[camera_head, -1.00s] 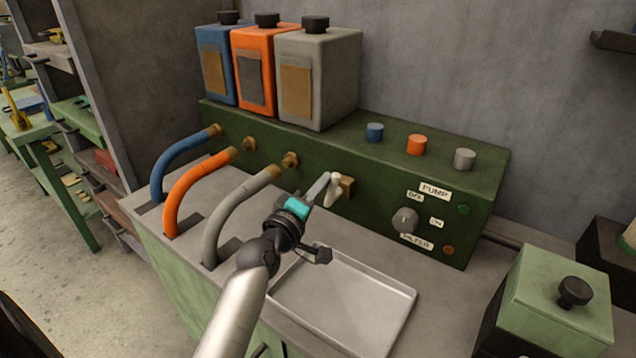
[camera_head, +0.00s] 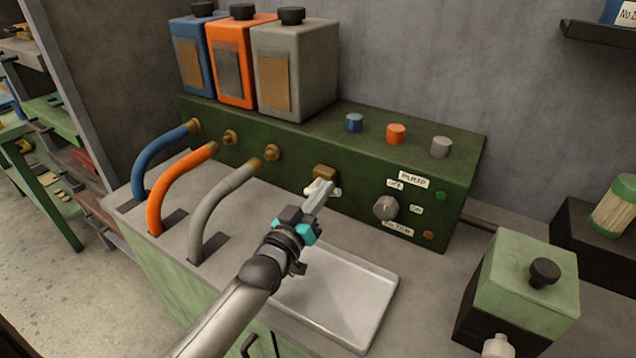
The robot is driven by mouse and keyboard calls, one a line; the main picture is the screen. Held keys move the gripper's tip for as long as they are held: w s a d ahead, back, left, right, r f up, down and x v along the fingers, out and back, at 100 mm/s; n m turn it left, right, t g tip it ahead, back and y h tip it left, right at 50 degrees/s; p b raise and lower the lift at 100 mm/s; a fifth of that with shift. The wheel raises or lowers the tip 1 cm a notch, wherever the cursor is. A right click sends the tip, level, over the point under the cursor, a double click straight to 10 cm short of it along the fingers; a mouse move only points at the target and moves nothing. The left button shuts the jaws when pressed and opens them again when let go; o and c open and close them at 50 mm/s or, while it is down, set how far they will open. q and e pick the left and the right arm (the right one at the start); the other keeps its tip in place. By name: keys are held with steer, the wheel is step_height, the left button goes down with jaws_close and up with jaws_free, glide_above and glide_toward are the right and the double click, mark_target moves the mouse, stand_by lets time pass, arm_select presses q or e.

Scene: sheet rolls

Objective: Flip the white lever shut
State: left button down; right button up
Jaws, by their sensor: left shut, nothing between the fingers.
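The white lever (camera_head: 316,187) sits at a brown block (camera_head: 325,172) on the front of the green pump panel. It lies nearly level, its end pointing left. My left gripper (camera_head: 323,199) comes up from the lower left with its fingers shut and empty. Its fingertips are right at the lever and overlap part of it; I cannot tell whether they touch it. My right gripper is not in view.
A metal tray (camera_head: 385,285) lies under my left gripper. Grey, orange and blue hoses (camera_head: 207,215) rise to its left. A grey knob (camera_head: 386,207) is on the panel to the right. A green-topped box (camera_head: 515,270) stands at the lower right.

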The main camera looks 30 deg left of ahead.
arm_select(q)
steer(key=m, duration=0.1)
steer(key=f+m, duration=0.1)
steer(key=m, duration=0.1)
steer(key=d+m+h, duration=0.1)
steer(key=shift+f+p, duration=0.3)
steer(key=shift+f, duration=0.05)
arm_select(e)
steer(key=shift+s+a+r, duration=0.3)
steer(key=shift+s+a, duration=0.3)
arm_select(q)
steer(key=shift+m, duration=0.3)
steer(key=shift+a, duration=0.1)
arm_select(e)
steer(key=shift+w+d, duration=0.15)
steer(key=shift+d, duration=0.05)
